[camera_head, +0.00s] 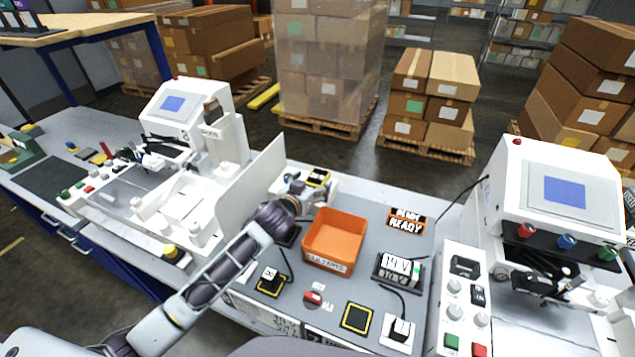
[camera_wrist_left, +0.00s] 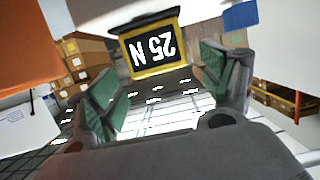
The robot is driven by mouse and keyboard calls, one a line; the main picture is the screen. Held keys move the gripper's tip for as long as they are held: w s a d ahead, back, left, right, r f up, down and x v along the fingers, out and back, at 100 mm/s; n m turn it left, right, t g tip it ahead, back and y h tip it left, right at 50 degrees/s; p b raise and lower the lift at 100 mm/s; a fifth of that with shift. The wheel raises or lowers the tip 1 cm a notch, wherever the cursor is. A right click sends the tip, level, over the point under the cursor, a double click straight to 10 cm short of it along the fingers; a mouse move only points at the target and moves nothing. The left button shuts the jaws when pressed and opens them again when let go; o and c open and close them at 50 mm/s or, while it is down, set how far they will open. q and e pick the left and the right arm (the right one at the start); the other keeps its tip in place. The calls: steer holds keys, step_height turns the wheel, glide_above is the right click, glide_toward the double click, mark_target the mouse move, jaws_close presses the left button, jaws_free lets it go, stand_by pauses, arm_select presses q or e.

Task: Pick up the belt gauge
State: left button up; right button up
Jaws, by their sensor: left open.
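The belt gauge appears to be the yellow-framed black block marked "25 N" (camera_wrist_left: 152,48), upside down in the left wrist view. It lies just beyond and between the two green-padded fingers of my left gripper (camera_wrist_left: 165,78). In the head view a small yellow and black block (camera_head: 318,177) at the back of the bench seems to be the same gauge. My left gripper (camera_head: 312,196) is right in front of it, open and with nothing held. I cannot tell whether the fingers touch it. My right gripper does not show.
An orange bin (camera_head: 334,240) stands just right of my left gripper. A white machine with a tall panel (camera_head: 250,185) stands close on the left.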

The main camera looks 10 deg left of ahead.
mark_target(316, 179)
arm_select(q)
steer(key=shift+w, duration=0.1)
stand_by(0.3)
steer(key=shift+p+x, duration=0.45)
steer(key=shift+x, duration=2.05)
steer(key=shift+f, duration=0.1)
steer(key=c, duration=1.3)
steer(key=shift+r, duration=5.05)
